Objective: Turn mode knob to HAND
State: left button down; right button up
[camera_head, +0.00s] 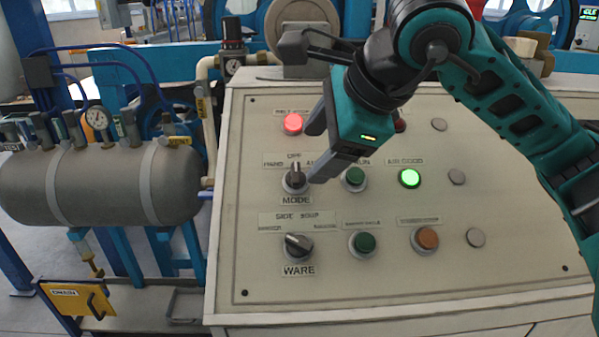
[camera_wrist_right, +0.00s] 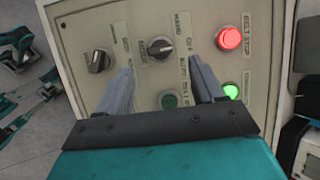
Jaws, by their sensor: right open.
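The mode knob (camera_head: 296,178) is a black selector on a silver ring on the sloped control panel (camera_head: 350,280), above the label MODE. Labels HAND, OFF and a partly hidden AUTO surround it. Its pointer stands about upright, toward OFF. In the right wrist view the mode knob (camera_wrist_right: 160,47) lies beyond my fingertips, between them. My right gripper (camera_head: 313,152) is open and empty, above and just right of the knob. In the wrist view the right gripper's fingers (camera_wrist_right: 160,78) are spread apart and no contact with the knob shows. My left gripper is not in view.
The WARE knob (camera_head: 298,245) sits below the mode knob. Green buttons (camera_head: 355,178) and a lit green lamp (camera_head: 409,178) are to the right. A lit red lamp (camera_head: 293,124) is above. A grey tank (camera_head: 100,185) with a gauge stands left of the panel.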

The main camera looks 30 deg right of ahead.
aim_at(297, 172)
jog(key=x, duration=0.7)
jog(key=shift+b, duration=0.35)
jog(key=shift+s+r, duration=0.1)
jog(key=c, duration=1.1)
